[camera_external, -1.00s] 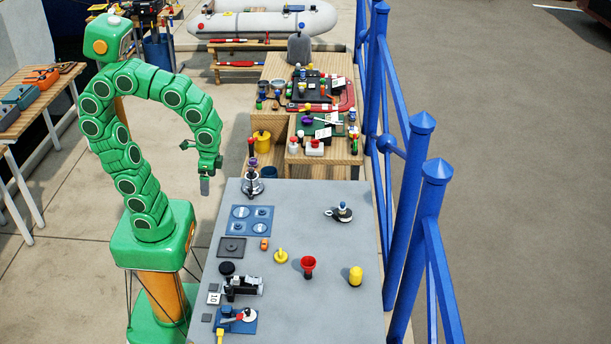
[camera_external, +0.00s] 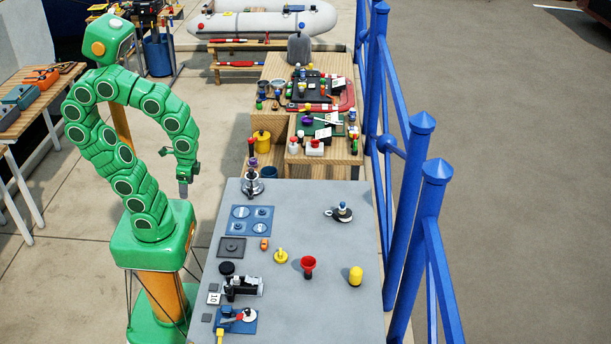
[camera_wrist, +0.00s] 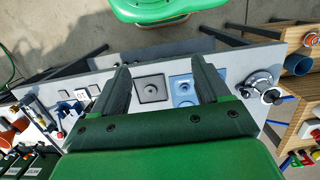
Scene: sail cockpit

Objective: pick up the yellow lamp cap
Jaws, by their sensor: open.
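A yellow domed cap (camera_external: 356,276), which looks like the lamp cap, stands upright on the grey table's right front part in the external view. A smaller yellow knob-like piece (camera_external: 281,256) sits further left on the same table. My gripper (camera_external: 183,189) hangs fingers down beyond the table's left edge, well away from both. In the wrist view my gripper (camera_wrist: 164,70) is open with nothing between its fingers. I cannot make out the yellow cap in the wrist view.
The grey table (camera_external: 330,240) also holds a red funnel-shaped piece (camera_external: 308,266), a blue plate (camera_external: 248,220), a dark square plate (camera_external: 232,247), a black-and-silver device (camera_external: 241,286) and a metal fitting (camera_external: 341,212). Blue railing posts (camera_external: 419,230) rise along its right side.

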